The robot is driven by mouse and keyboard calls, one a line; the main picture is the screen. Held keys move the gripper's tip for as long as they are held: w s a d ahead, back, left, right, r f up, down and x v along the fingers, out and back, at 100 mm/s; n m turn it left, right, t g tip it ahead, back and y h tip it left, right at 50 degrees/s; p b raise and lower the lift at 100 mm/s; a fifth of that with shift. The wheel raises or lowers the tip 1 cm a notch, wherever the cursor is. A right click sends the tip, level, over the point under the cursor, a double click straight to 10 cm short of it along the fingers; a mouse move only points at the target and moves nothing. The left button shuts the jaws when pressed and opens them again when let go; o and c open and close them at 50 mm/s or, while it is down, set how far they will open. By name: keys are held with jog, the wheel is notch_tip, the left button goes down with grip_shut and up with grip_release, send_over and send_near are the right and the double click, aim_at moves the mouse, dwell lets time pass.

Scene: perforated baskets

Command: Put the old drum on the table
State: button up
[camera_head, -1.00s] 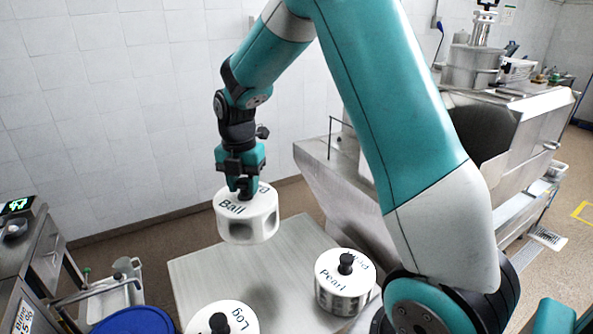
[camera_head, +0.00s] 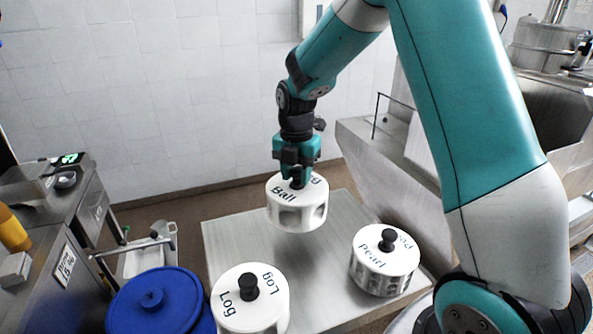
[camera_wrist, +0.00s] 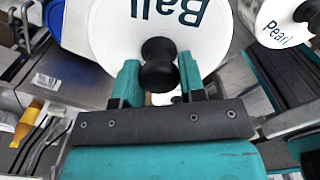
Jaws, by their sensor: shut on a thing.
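My gripper (camera_head: 297,182) is shut on the black knob of a white drum lettered "Ball" (camera_head: 296,212). The drum hangs upright, apparently just above the metal table (camera_head: 235,240); whether its underside touches cannot be told. In the wrist view, the fingers (camera_wrist: 160,85) close around the black knob, with the "Ball" lid (camera_wrist: 115,25) beyond. A white drum lettered "Log" (camera_head: 235,312) stands at the table's front left. A white drum lettered "Pearl" (camera_head: 372,270) stands at the right; it also shows in the wrist view (camera_wrist: 285,18). None is visibly marked as old.
A blue lidded container (camera_head: 155,305) stands left of the table. A steel counter with a scale (camera_head: 70,165) is at far left, and a steel machine (camera_head: 400,140) stands behind right. Bare tabletop shows between the drums.

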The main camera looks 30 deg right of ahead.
jog(key=shift+f+b, duration=2.8)
jog(key=shift+f, duration=1.4)
jog(key=o, duration=1.6)
jog(key=shift+f, duration=0.1)
jog(key=shift+r+p, duration=3.8)
jog(key=shift+r, duration=0.8)
jog(key=shift+a, duration=0.1)
